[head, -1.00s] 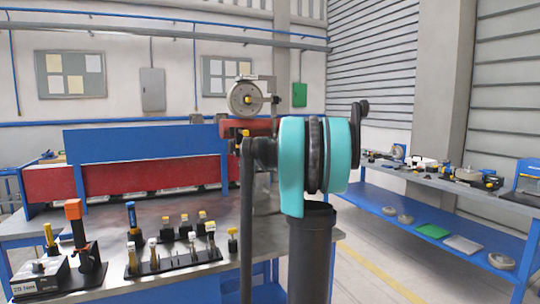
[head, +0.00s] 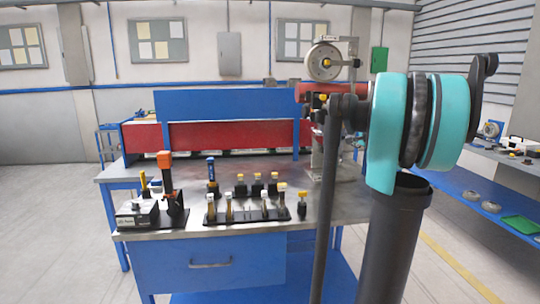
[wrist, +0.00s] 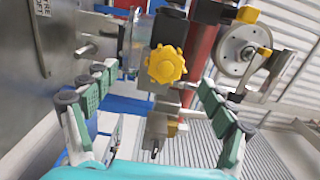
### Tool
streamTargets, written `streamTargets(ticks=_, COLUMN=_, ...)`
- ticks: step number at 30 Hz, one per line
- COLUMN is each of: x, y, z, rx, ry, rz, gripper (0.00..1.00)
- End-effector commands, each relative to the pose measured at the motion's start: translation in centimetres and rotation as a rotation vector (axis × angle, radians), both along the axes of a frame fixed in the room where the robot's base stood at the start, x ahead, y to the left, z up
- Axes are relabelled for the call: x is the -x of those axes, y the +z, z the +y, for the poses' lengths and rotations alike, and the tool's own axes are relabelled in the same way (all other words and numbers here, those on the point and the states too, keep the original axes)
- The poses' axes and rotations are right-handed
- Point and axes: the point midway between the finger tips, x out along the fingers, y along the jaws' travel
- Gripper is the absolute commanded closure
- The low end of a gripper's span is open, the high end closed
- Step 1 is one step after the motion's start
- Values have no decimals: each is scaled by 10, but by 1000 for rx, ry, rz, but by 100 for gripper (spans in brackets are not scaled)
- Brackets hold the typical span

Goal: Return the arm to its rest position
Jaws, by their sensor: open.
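My gripper (wrist: 155,115) shows in the wrist view with its two padded fingers spread wide apart and nothing between them. Beyond the fingers in that view are a yellow knob (wrist: 166,64) and a round metal wheel (wrist: 242,50), apart from the pads as far as I can see. In the head view my arm, with turquoise and black joints, stands at the right in front of the bench. My gripper cannot be made out there. The machine with the wheel (head: 324,62) stands behind my arm on the bench.
The steel-topped workbench (head: 240,225) holds a rack of yellow-topped tools (head: 246,214), a small grey box (head: 137,213) and an orange-topped tool (head: 166,175). A blue panel (head: 225,104) stands behind. A blue side bench (head: 470,210) is at the right. Floor at the left is clear.

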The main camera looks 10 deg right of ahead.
Motion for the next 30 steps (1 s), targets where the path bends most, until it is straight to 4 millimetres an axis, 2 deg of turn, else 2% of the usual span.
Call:
streamTargets(ticks=4, x=19, y=-41, z=67, rx=140, ry=123, rz=81, gripper=16)
streamTargets(ticks=8, x=53, y=-94, z=134, rx=307, ry=261, rz=181, gripper=16)
streamTargets(ticks=12, x=101, y=-156, z=192, rx=492, ry=408, rz=291, gripper=16)
streamTargets(ticks=15, x=143, y=-202, z=225, rx=629, ry=510, rz=374, gripper=16)
streamTargets(ticks=18, x=190, y=-248, z=247, rx=771, ry=610, rz=461, gripper=16)
streamTargets(ticks=22, x=257, y=-307, z=262, rx=962, ry=728, rz=581, gripper=16)
streamTargets(ticks=24, x=292, y=-335, z=261, rx=1063, ry=782, rz=646, gripper=16)
streamTargets(ticks=27, x=337, y=-367, z=255, rx=1192, ry=842, rz=730, gripper=16)
streamTargets(ticks=30, x=369, y=-388, z=245, rx=1289, ry=878, rz=795, gripper=16)
